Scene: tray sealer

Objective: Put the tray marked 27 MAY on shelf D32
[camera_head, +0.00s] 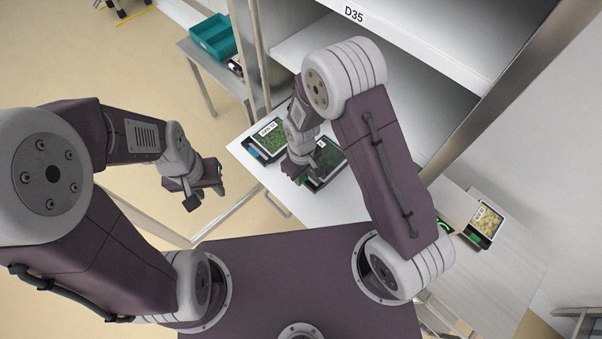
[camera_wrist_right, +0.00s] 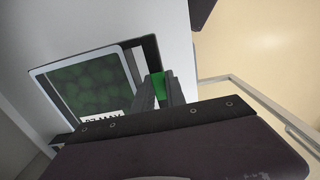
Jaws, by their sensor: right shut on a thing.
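A black-rimmed tray with green contents (camera_head: 329,161) lies on the white surface in front of the shelf unit. In the right wrist view the same tray (camera_wrist_right: 90,82) carries a white label, partly covered, that seems to read 27 MAY. My right gripper (camera_head: 306,177) is shut on this tray's near edge, at the green-marked part (camera_wrist_right: 158,86). My left gripper (camera_head: 205,194) hangs over the floor at the left, empty, with its fingers apart. A shelf label reads D35 (camera_head: 353,14); no D32 label is readable.
Another green-filled tray (camera_head: 268,139) with a white label lies just left of the held tray. A tray with yellowish contents (camera_head: 488,222) stands on the right-hand table. A teal bin (camera_head: 213,37) sits on a side table. Metal posts frame the shelves.

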